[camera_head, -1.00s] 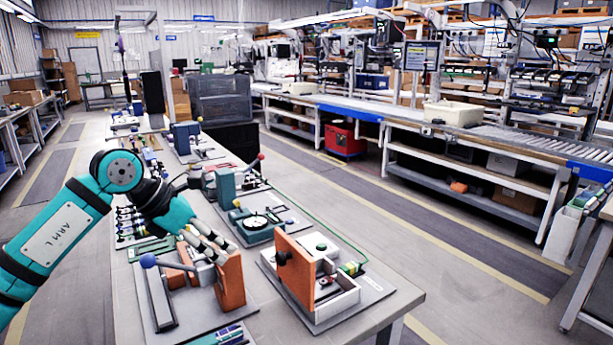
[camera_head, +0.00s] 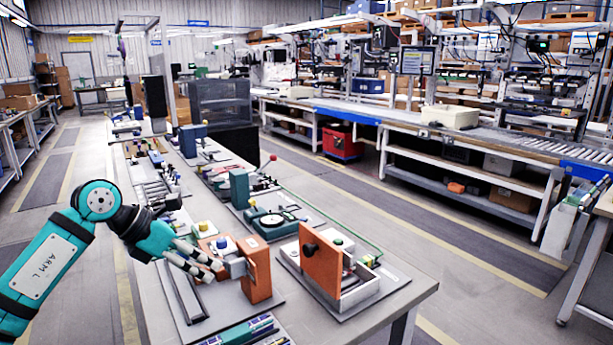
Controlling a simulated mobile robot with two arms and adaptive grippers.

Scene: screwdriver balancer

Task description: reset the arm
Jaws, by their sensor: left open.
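My left arm, teal and marked ARM L, comes in from the left in the head view. Its gripper (camera_head: 217,271) is open and empty, with two slim grey fingers pointing right and down. The fingers overlap the left side of a clamp fixture with an orange upright block (camera_head: 258,272). I cannot tell whether they touch it. A blue knob (camera_head: 222,242) shows against the fixture's smaller orange part, just above the fingertips. My right gripper is not in view.
A white box fixture with an orange lid plate (camera_head: 321,262) stands right of the clamp. Behind it are a green dial fixture (camera_head: 271,222) and a lever with a red ball (camera_head: 269,160). The table's right edge strip (camera_head: 400,300) is bare. The aisle beyond is clear.

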